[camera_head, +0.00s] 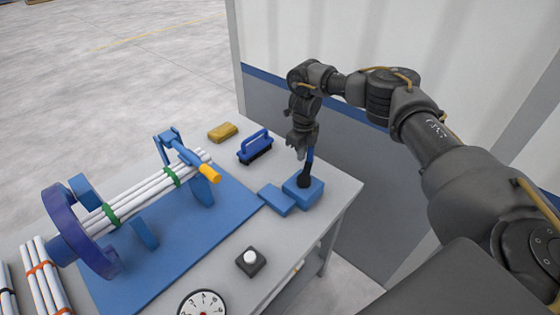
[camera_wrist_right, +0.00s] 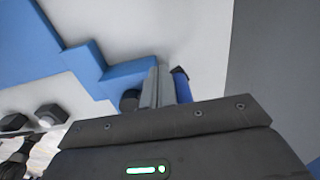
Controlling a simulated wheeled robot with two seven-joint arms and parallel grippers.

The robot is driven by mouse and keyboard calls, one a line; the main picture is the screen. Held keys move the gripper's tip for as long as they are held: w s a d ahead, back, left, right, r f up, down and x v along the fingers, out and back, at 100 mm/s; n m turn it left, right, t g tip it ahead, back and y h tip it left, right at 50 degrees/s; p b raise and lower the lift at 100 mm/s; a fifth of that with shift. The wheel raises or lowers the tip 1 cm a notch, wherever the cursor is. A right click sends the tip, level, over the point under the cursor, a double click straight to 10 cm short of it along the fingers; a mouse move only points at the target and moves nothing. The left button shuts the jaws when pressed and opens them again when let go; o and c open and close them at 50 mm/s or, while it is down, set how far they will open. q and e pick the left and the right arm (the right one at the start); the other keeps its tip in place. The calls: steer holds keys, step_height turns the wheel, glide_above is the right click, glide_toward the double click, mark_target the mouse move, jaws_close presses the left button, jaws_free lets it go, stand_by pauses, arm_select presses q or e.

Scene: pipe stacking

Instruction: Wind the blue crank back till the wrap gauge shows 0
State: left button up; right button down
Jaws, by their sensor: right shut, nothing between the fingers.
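The blue crank (camera_head: 172,146) stands at the far end of the blue pipe stand, with a yellow-orange handle (camera_head: 210,173) pointing to the lower right. A round white dial (camera_head: 203,303), seemingly the wrap gauge, is cut off by the bottom edge; its reading is unclear. My right gripper (camera_head: 304,153) points down at the table's right side, well away from the crank. In the right wrist view the shut fingers (camera_wrist_right: 160,82) sit next to the blue handle (camera_wrist_right: 182,86). My left gripper is out of view.
White pipes (camera_head: 150,190) with green bands lie in the stand on a blue plate (camera_head: 180,262). A blue brush (camera_head: 256,147), a yellow sponge (camera_head: 222,132), blue blocks (camera_head: 277,200) and a black box with a white button (camera_head: 250,260) are nearby. A wall (camera_head: 360,160) rises behind the right arm.

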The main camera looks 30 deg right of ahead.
steer(key=shift+w+a, duration=0.1)
steer(key=shift+s+d+p, duration=0.15)
steer(key=shift+s+d, duration=0.1)
steer(key=shift+d, duration=0.3)
steer(key=shift+s+d+p, duration=0.15)
steer(key=shift+s+d, duration=0.1)
steer(key=shift+d, duration=0.3)
steer(key=shift+s+d+r+p, duration=0.1)
steer(key=shift+s+d+p, duration=0.15)
steer(key=shift+p, duration=0.2)
steer(key=shift+s+d+p, duration=0.45)
steer(key=shift+s+d, duration=0.2)
steer(key=shift+s, duration=0.2)
